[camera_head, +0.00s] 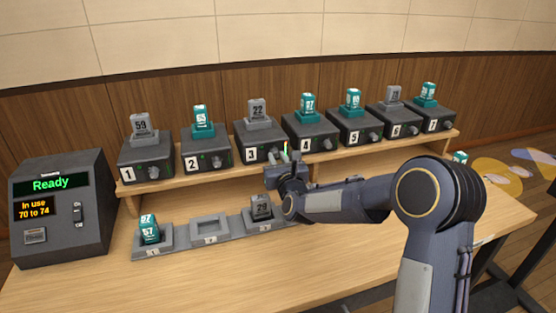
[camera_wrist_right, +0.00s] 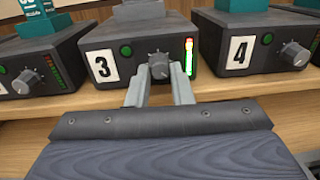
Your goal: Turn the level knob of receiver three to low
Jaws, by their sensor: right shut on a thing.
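Receiver three (camera_head: 256,142) is a dark box with a white "3" label, on the wooden shelf between receivers 2 and 4. In the right wrist view, receiver three (camera_wrist_right: 120,50) fills the middle, with a green light and a lit level bar. Its level knob (camera_wrist_right: 159,66) is a grey dial between my right gripper's (camera_wrist_right: 159,84) two grey fingers. The fingers are shut on the knob. In the head view, the right gripper (camera_head: 287,167) is in front of receiver three and hides its knob. My left gripper does not show.
Receiver 2 (camera_head: 205,150) and receiver 4 (camera_head: 310,134) stand close on either side. Below the shelf, a grey tray (camera_head: 210,232) holds a teal module (camera_head: 148,230) and a grey module (camera_head: 261,208). A console (camera_head: 62,212) reading "Ready" stands at the left. The front table is clear.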

